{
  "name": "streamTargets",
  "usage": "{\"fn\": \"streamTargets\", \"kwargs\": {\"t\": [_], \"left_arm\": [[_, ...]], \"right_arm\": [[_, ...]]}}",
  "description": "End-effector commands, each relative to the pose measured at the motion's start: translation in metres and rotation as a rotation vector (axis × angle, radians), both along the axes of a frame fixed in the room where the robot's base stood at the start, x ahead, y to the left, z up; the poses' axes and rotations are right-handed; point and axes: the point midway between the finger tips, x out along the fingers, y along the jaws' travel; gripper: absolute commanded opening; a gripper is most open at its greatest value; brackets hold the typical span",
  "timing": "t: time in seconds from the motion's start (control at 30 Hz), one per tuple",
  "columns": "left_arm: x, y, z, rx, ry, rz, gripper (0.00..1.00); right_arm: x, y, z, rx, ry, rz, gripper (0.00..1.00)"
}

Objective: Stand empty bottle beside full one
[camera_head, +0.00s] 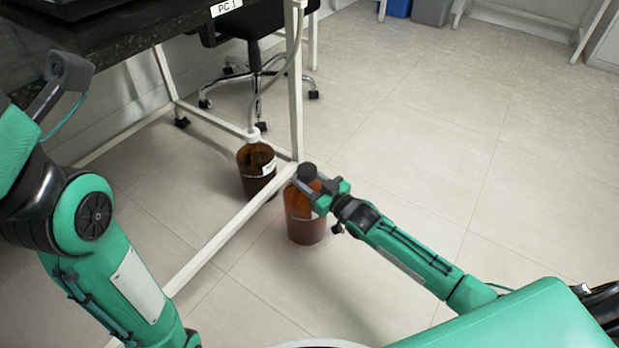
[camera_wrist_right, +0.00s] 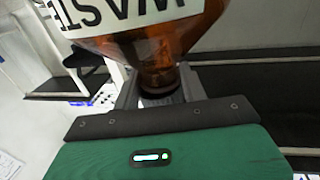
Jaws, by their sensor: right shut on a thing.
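A second amber bottle (camera_head: 256,172), with a white cap and a tube, stands on the floor under the bench, left of the leg. My left gripper is out of view.
The bench's white leg (camera_head: 296,90) and low rail (camera_head: 225,232) run between the two bottles. The dark bench top (camera_head: 120,40) overhangs the white-capped bottle. An office chair (camera_head: 255,65) stands behind. The tiled floor (camera_head: 450,150) at right is clear.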

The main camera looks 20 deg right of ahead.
Motion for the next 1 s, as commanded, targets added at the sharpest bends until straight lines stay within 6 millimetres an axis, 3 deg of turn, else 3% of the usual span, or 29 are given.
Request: {"fn": "streamTargets", "kwargs": {"t": [0.17,0.57,0.6,0.7,1.0], "left_arm": [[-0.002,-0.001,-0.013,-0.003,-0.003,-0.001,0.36],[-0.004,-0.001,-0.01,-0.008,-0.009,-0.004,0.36],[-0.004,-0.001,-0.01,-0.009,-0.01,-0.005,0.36],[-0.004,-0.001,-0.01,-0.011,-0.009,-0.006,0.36],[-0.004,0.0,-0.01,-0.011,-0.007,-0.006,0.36]], "right_arm": [[0.001,0.0,-0.022,0.002,-0.006,0.0,0.0],[0.001,0.0,-0.024,0.003,-0.006,0.0,0.0],[0.0,0.0,-0.027,0.0,0.0,0.0,0.47],[0.0,0.0,-0.027,0.0,0.001,0.0,0.65],[0.0,0.0,-0.025,0.0,0.001,0.0,0.65]]}}
